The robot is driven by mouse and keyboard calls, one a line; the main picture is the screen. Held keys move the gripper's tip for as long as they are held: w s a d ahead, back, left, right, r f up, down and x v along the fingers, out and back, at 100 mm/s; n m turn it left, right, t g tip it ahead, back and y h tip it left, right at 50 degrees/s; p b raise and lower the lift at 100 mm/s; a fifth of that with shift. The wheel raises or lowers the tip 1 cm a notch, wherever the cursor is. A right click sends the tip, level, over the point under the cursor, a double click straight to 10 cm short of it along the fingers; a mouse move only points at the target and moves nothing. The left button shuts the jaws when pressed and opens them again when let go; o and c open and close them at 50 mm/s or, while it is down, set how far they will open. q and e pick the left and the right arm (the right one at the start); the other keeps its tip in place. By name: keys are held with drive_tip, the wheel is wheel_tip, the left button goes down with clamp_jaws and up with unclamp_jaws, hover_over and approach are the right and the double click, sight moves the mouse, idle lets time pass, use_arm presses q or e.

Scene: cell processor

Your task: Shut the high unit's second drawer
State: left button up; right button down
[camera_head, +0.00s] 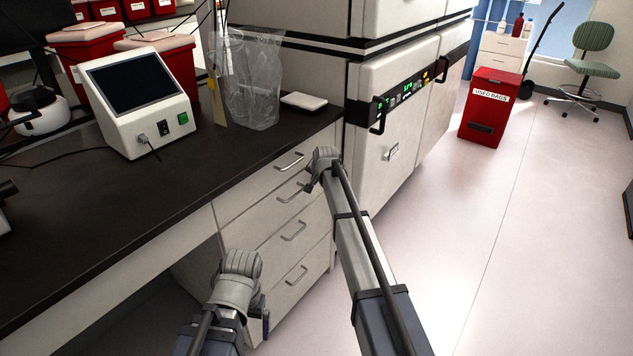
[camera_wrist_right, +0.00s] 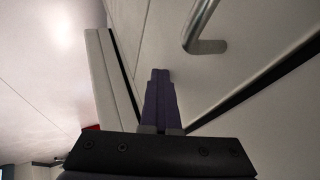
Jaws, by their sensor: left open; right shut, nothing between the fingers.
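The white drawer unit (camera_head: 270,219) under the dark bench has several drawers with bar handles. Its second drawer (camera_head: 267,213) from the top looks close to flush in the head view; any small gap is hard to tell. My right gripper (camera_head: 312,186) is beside the right end of that drawer's front, partly hidden by its own wrist. In the right wrist view, its shut, empty fingers (camera_wrist_right: 160,100) are near a white front with a metal handle (camera_wrist_right: 205,40). I cannot tell whether they touch it.
The dark bench top (camera_head: 120,220) carries a screen device (camera_head: 140,95), red bins (camera_head: 165,60) and a clear bag (camera_head: 250,85). A white appliance (camera_head: 395,150) with a green display stands right of the drawers. A red bin (camera_head: 492,107) stands farther back.

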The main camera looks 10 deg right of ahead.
drive_tip(key=shift+w+a+r, duration=0.1)
drive_tip(key=shift+w+a, duration=0.1)
use_arm(q)
wheel_tip(320, 180, up, 8)
drive_tip(key=p, duration=0.8)
drive_tip(key=shift+d, duration=0.45)
use_arm(e)
drive_tip(key=s+d+r, duration=0.3)
drive_tip(key=s+r, duration=0.4)
drive_tip(key=s, duration=0.2)
drive_tip(key=shift+s+d+r, duration=0.15)
drive_tip(key=shift+s+r, duration=0.1)
drive_tip(key=shift+r, duration=0.15)
